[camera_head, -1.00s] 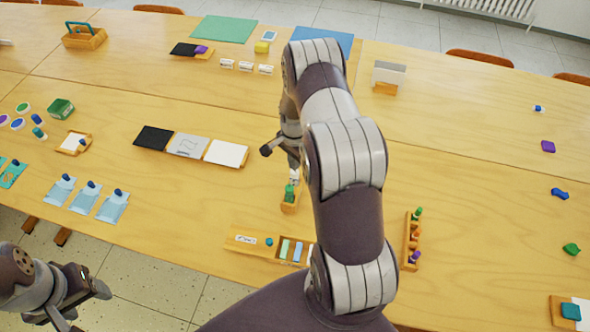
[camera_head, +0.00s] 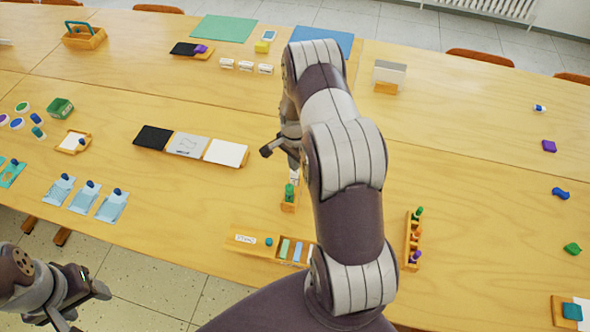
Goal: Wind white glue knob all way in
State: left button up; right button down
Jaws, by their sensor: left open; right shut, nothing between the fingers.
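A small upright green glue stick (camera_head: 289,193) stands in a wooden holder (camera_head: 288,208) near the middle of the table. A white part, which looks like its knob (camera_head: 294,176), shows at its top. My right gripper (camera_head: 293,165) points down directly above it, with its fingers shut. The fingertips are small and partly hidden by my own arm, so I cannot tell whether they touch the knob. My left gripper (camera_head: 88,303) is open and empty at the lower left, off the table's front edge.
A wooden box with coloured sticks (camera_head: 258,246) lies in front of the holder. A wooden rack of coloured pieces (camera_head: 407,240) stands to the right. Black, grey and white panels (camera_head: 187,146) lie to the left.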

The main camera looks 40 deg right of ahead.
jog(key=shift+f+b, duration=0.35)
jog(key=shift+f, duration=0.2)
jog(key=shift+r, duration=0.15)
jog(key=shift+r+p, duration=0.4)
jog(key=shift+c, duration=0.4)
grip_release()
dwell(0.4)
